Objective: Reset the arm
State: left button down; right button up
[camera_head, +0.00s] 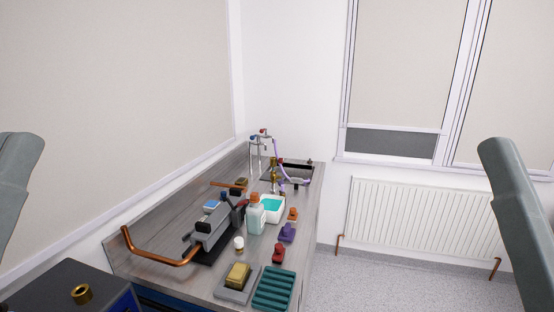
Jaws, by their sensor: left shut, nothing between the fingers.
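Part of my left arm (14,180) shows at the left edge as a grey link. Part of my right arm (517,220) shows at the right edge as a longer grey link, reaching down to the bottom edge. Both links stand apart from the bench and touch nothing that I can see. The fingers of both grippers are outside the picture.
A metal bench (190,283) runs along the left wall. It bears a bent copper pipe (160,258), a bottle (255,220), a white tub (281,215), a green ribbed tray (273,289) and a sink (298,173). A dark box (50,290) stands front left. The floor (385,285) is clear.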

notch_tip(320, 180, up, 34)
jog(key=p, duration=3.1)
jog(key=shift+r+p, duration=0.25)
jog(key=shift+p, duration=0.05)
